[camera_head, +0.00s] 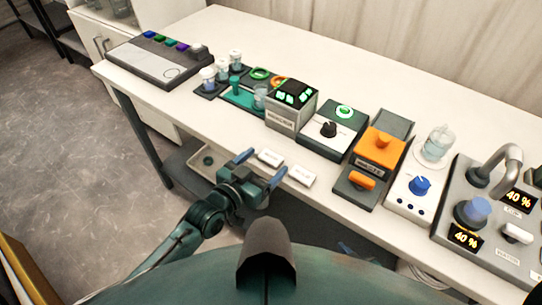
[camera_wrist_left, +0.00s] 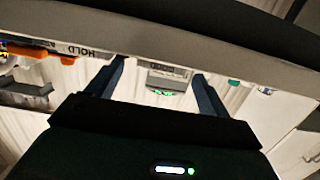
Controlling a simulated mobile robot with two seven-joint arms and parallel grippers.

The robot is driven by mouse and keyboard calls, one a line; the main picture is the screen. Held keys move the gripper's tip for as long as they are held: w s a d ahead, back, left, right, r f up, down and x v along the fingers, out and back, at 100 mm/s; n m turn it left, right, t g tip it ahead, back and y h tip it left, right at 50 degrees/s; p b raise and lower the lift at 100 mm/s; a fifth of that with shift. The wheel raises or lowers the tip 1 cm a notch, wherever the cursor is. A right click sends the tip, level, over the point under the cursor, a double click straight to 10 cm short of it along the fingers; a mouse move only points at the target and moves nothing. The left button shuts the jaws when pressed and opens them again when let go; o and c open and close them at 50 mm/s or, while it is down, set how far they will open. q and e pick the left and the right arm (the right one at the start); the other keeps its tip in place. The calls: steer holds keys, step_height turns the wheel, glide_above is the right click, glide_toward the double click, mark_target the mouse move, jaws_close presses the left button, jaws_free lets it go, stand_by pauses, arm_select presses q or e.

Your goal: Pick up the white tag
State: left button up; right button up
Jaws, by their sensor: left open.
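Two small white tags lie near the front edge of the white table in the head view. One tag (camera_head: 270,157) is on the left and the other tag (camera_head: 302,175) is on the right, with print too small to read. My left gripper (camera_head: 261,166) is open and empty, its two blue fingers spread at the table's front edge, close to the tags.
Behind the tags stand a grey box with green digits (camera_head: 291,108), a black-and-white dial unit (camera_head: 333,128) and an orange unit (camera_head: 379,150). Farther right are a blue-knob unit (camera_head: 419,187) and a grey tap station (camera_head: 505,215). The tabletop left of the tags is clear.

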arm_select(q)
steer(key=shift+x, duration=1.1)
steer(key=shift+s, duration=0.1)
steer(key=c, duration=1.1)
